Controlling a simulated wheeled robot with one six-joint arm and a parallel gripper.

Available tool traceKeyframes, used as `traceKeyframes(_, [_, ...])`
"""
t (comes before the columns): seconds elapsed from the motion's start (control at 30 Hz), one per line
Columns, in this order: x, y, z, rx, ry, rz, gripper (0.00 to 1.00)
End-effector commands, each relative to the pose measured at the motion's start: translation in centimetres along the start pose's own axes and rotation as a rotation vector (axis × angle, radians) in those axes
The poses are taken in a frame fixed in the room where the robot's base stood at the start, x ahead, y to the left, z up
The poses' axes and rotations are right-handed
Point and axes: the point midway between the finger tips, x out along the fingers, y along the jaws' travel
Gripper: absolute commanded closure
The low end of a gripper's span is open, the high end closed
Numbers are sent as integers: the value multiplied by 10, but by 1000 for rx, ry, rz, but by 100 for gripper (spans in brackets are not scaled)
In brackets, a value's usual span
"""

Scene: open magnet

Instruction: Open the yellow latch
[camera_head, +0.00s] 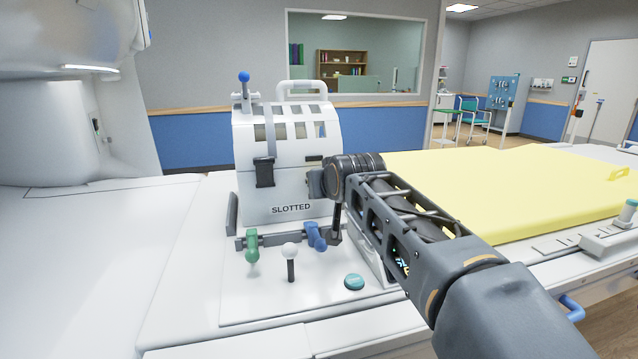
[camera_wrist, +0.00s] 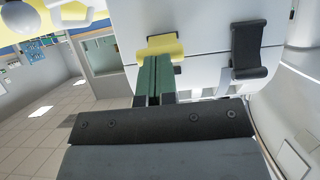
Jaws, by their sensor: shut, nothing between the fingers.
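The yellow latch (camera_wrist: 172,46) is on the white slotted housing (camera_wrist: 200,20) in the wrist view. My gripper (camera_wrist: 154,62) is shut and empty. Its green fingertips overlap the latch's lower part in that view; whether they touch it I cannot tell. In the head view, my gripper (camera_head: 316,183) is at the right side of the housing marked "SLOTTED" (camera_head: 265,197), largely hidden by my wrist. I cannot make out the yellow latch there. A black latch (camera_head: 264,172) on the housing's left front also shows in the wrist view (camera_wrist: 248,50).
Below the housing are a green handle (camera_head: 251,247), a white-knobbed lever (camera_head: 290,262), a blue handle (camera_head: 316,238) and a teal button (camera_head: 354,282). A blue-knobbed lever (camera_head: 244,90) stands at the housing's upper left. A yellow pad (camera_head: 510,190) lies to the right.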

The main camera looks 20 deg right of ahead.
Motion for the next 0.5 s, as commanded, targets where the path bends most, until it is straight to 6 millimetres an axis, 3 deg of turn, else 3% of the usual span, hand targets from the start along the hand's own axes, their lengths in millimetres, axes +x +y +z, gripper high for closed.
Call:
traceKeyframes(0.03, [6, 0, 15, 0, 35, 0, 100])
traceKeyframes(0.5, [10, 0, 29, 1, 246, 0, 100])
